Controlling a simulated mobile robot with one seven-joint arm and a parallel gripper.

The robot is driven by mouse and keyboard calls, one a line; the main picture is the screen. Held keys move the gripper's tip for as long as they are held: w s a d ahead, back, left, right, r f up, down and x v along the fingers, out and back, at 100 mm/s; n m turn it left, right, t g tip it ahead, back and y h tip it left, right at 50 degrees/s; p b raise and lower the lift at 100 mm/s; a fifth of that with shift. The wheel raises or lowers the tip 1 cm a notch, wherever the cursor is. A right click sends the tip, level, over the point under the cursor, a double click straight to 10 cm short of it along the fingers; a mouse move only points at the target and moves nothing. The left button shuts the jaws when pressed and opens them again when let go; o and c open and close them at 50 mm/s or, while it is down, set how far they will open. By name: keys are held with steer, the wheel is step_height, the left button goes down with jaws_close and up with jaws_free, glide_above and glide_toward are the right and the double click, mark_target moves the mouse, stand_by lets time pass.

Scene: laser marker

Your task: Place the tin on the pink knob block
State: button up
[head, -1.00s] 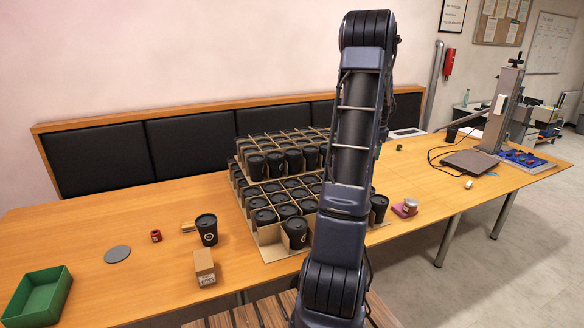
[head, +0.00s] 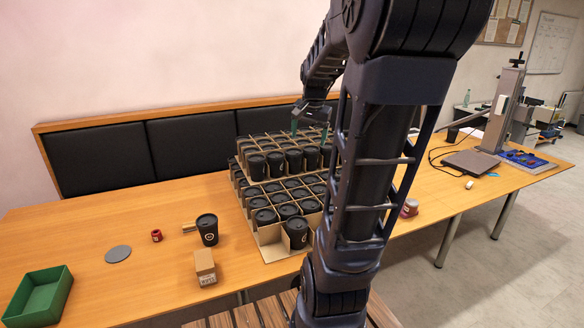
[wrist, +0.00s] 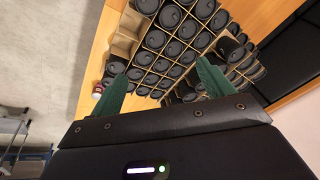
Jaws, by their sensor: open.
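The tin (head: 411,203), small with a grey lid, is at the right of the cup crates in the head view. It appears to rest on the pink knob block (head: 406,213), which my arm partly hides. They also show small in the wrist view, where the tin (wrist: 97,89) is near the table edge; the exact contact is too small to tell. My gripper (head: 310,131) is open and empty, high above the crates and well away from the tin. Its two green fingers stand apart in the wrist view (wrist: 162,72).
Cardboard-divided crates of black cups (head: 270,229) fill the table's middle. At left are a black cup (head: 207,230), a small carton (head: 205,267), a red item (head: 156,236), a grey disc (head: 118,254) and a green bin (head: 40,297). A laser marker (head: 503,105) stands at right.

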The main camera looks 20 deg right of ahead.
steer(key=s+a+f+n+t, duration=0.1)
steer(key=s+a+f+n, duration=0.1)
steer(key=s+a+n, duration=0.6)
steer(key=s+a, duration=0.4)
steer(key=s, duration=0.3)
steer(key=shift+s+a+f+n, duration=0.2)
steer(key=shift+s+a+n, duration=0.05)
steer(key=shift+n, duration=0.15)
